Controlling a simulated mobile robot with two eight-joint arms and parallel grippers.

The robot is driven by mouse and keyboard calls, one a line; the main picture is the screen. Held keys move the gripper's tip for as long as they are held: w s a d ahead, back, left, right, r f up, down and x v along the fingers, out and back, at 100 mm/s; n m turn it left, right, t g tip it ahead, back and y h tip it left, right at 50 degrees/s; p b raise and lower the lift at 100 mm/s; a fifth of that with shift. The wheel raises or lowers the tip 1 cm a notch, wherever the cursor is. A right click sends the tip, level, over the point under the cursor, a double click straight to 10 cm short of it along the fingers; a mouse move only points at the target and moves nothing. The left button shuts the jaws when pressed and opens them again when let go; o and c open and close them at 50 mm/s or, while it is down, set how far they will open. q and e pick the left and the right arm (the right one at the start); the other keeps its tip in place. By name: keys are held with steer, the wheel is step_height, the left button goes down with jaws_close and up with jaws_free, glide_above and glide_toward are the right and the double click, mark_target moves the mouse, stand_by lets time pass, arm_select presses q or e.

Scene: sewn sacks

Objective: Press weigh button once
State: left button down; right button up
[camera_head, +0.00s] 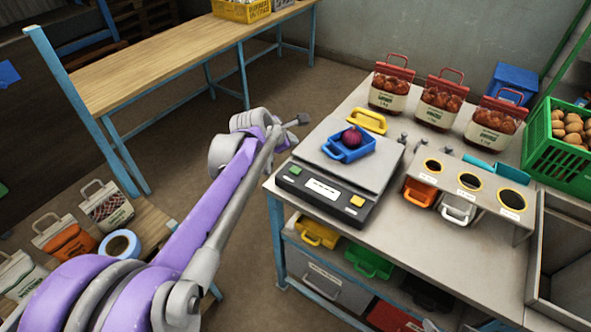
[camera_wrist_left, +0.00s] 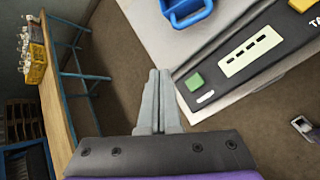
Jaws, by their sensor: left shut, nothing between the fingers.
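The scale (camera_head: 347,150) stands on the grey table, with a dark front panel that also shows in the left wrist view (camera_wrist_left: 222,80). A green button (camera_head: 295,170) sits at the panel's left end, also in the left wrist view (camera_wrist_left: 195,82), with a small unreadable label below it. A yellow button (camera_head: 357,201) is at the right end. A pale display (camera_head: 323,190) lies between them. My left gripper (camera_head: 303,119) is shut and empty, above and left of the scale. In its wrist view its fingertips (camera_wrist_left: 159,75) appear just left of the green button, apart from it. My right gripper is not in view.
A blue tray (camera_head: 335,155) holding a purple-red onion (camera_head: 352,137) sits on the scale. A yellow tray (camera_head: 368,121) lies behind it. A stand with round holes (camera_head: 470,180) is to the right. Red-topped bags (camera_head: 440,97) stand behind. A wooden bench (camera_head: 180,60) is at the left.

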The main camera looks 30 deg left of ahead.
arm_select(q)
steer(key=shift+f, duration=0.1)
steer(key=b, duration=0.4)
glide_above(292, 172)
step_height(292, 172, down, 8)
steer(key=shift+r, duration=0.15)
steer(key=shift+f+b, duration=0.35)
steer(key=shift+f, duration=0.1)
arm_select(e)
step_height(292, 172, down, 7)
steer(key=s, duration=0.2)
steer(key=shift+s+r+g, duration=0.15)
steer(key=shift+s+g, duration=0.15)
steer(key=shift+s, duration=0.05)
arm_select(q)
steer(key=shift+w, duration=0.1)
stand_by(0.4)
steer(key=shift+f+b, duration=0.3)
steer(key=shift+f, duration=0.1)
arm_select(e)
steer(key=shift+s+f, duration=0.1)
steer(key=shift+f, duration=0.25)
